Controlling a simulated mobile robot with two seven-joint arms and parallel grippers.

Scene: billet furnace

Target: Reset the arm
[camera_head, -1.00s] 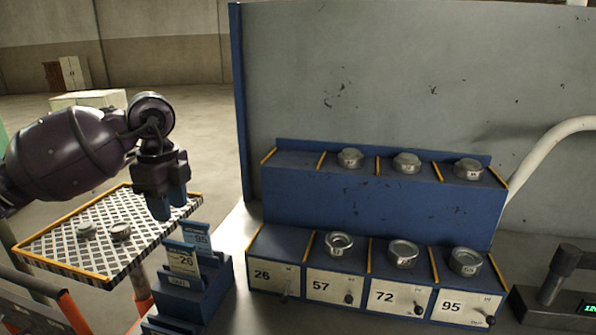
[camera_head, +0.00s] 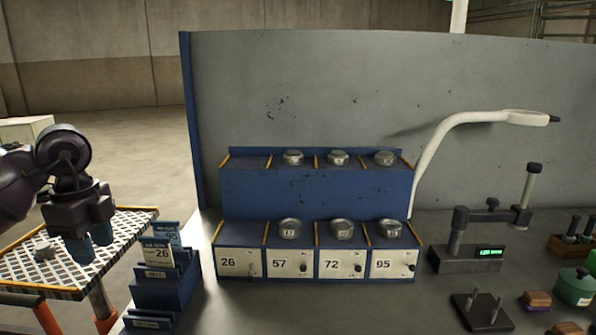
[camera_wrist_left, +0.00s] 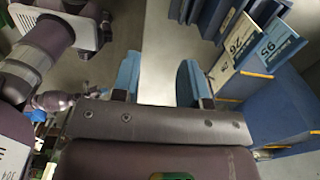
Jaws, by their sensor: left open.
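My left gripper (camera_head: 91,246) comes in from the left in the head view, above the checkered tray table. Its blue fingertips point down and stand apart, with nothing between them. In the left wrist view the two blue fingers (camera_wrist_left: 158,80) are also apart and empty, over bare grey surface. My right gripper cannot be made out in the head view. The blue card rack (camera_head: 165,290) stands right of the left gripper, with cards marked 26 and 95. It also shows in the left wrist view (camera_wrist_left: 285,105) at the right.
A blue two-tier stand (camera_head: 315,192) with bays 26, 57, 72 and 95 holds several metal pieces. A lamp (camera_head: 430,160), a gauge with green display (camera_head: 468,258) and small blocks stand at the right. The checkered tray (camera_head: 20,262) is at the left.

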